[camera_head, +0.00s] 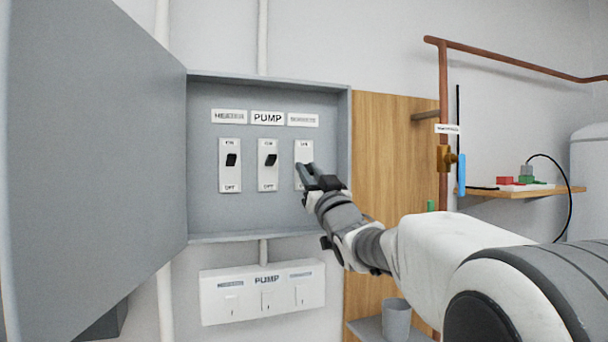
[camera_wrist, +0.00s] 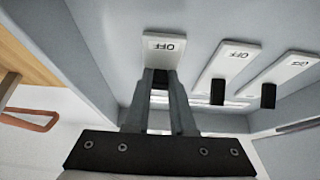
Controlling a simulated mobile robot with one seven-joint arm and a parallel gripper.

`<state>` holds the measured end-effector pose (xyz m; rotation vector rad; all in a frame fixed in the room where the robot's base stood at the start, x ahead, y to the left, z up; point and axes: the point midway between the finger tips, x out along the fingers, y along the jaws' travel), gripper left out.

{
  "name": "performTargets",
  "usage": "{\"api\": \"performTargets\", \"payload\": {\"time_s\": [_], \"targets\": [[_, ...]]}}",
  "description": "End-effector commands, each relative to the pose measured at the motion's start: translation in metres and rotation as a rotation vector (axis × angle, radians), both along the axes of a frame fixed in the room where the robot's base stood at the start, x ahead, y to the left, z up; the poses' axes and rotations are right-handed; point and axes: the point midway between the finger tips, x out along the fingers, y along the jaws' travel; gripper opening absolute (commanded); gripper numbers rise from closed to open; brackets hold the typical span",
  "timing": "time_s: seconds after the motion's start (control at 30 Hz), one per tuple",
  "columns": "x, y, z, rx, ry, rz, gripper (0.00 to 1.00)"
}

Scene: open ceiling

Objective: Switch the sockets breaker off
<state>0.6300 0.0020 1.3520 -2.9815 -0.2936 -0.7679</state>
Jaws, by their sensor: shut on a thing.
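The sockets breaker (camera_head: 303,150) is the rightmost of three white switch plates in the open grey panel box. The label above it (camera_head: 303,119) is blurred. My gripper (camera_head: 305,172) is in front of this breaker and covers its lower part in the head view. In the wrist view my gripper (camera_wrist: 160,82) is shut on the black lever (camera_wrist: 160,78) of this breaker, beside the OFF end of the plate (camera_wrist: 166,46). The lever's tilt is mostly hidden by the fingers.
The heater breaker (camera_head: 229,180) and pump breaker (camera_head: 267,180) stand to the left, their black levers just above mid-plate. The box door (camera_head: 95,140) is swung open at left. A white socket strip (camera_head: 262,292) is below. The box's right wall (camera_head: 344,135) is close to my gripper.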

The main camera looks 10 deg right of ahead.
Motion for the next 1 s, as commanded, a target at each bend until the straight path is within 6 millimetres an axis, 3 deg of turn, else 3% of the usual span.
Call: {"api": "performTargets", "payload": {"time_s": [0.17, 0.2, 0.33, 0.73, 1.0], "targets": [[0.000, 0.000, -0.001, 0.000, 0.002, 0.000, 0.00], [0.000, 0.000, -0.001, 0.000, 0.002, 0.000, 0.30], [0.000, 0.000, -0.001, 0.001, 0.001, 0.000, 0.53], [-0.005, -0.001, -0.003, 0.000, 0.000, 0.000, 0.53], [-0.040, -0.008, -0.022, 0.000, 0.000, -0.002, 0.53]]}}
